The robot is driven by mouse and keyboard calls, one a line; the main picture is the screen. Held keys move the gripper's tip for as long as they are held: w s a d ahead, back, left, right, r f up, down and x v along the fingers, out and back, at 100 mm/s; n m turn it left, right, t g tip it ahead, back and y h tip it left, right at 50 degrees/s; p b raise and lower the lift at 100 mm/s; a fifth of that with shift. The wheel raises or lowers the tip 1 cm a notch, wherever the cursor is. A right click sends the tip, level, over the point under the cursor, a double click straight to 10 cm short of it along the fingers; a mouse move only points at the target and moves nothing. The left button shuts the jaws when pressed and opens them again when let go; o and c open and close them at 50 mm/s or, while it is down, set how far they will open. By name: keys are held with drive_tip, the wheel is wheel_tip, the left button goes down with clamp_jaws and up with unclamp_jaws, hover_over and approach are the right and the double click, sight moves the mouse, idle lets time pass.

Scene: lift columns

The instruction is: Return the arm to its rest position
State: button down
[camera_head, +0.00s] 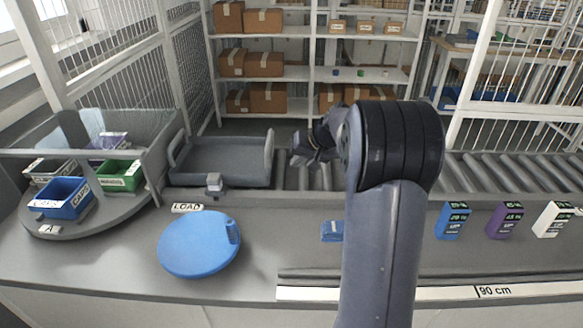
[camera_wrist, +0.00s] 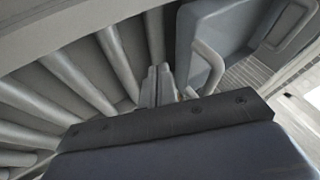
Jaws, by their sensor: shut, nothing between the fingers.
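My arm stands upright in the middle of the head view, bent at a dark joint near the top. My gripper (camera_head: 303,152) shows to the left of that joint, above the roller conveyor and just right of the grey tray. In the wrist view the gripper (camera_wrist: 157,75) has its fingers together with nothing between them. Part of the gripper is hidden behind the arm in the head view.
The grey tray (camera_head: 220,164) with raised handles lies left of the gripper. The roller conveyor (camera_head: 512,180) runs behind the counter. A blue disc (camera_head: 198,246), a small blue item (camera_head: 332,231) and blue, purple and white boxes (camera_head: 505,220) stand on the counter. Bins (camera_head: 119,178) sit left.

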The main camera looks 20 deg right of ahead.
drive_tip(key=v, duration=0.5)
drive_tip(key=shift+s+d, duration=0.1)
drive_tip(key=shift+d, duration=0.05)
